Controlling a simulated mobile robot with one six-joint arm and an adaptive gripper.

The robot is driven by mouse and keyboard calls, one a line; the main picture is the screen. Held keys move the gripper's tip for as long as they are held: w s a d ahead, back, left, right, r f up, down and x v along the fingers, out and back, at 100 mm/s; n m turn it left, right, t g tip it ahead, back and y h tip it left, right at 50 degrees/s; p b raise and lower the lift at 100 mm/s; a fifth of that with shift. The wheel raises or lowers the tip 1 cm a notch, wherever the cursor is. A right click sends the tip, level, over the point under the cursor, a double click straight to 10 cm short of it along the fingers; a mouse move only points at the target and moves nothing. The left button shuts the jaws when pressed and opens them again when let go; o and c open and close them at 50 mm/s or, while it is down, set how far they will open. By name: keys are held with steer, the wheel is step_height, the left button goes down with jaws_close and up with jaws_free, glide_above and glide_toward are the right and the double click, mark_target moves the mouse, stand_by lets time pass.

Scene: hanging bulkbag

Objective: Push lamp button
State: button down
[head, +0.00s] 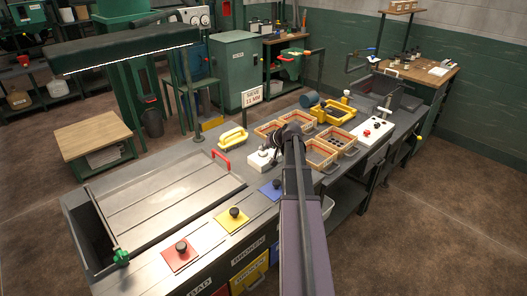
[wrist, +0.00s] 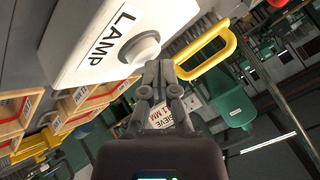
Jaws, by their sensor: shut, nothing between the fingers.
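The lamp box is a white box with a "LAMP" label, and it fills the upper left of the wrist view (wrist: 85,50). Its round, pale grey button (wrist: 138,48) faces my gripper. In the head view the lamp box (head: 259,160) stands on the grey bench, partly hidden behind my arm. My gripper (wrist: 158,66) is shut and empty. Its fingertips are right by the button's edge and overlap it slightly in the wrist view. I cannot tell whether they touch it. My arm hides the fingertips in the head view.
A yellow handle (head: 232,138) stands close to the lamp box, left of it. Wooden trays (head: 319,153) stand to its right. A white box with red and black buttons (head: 371,132) is further right. Red, yellow and blue knob plates line the front edge, including the blue one (head: 272,190).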

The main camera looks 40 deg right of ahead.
mark_target(264, 153)
steer(key=shift+r, duration=0.15)
step_height(264, 153, up, 6)
steer(key=p, duration=0.6)
stand_by(0.4)
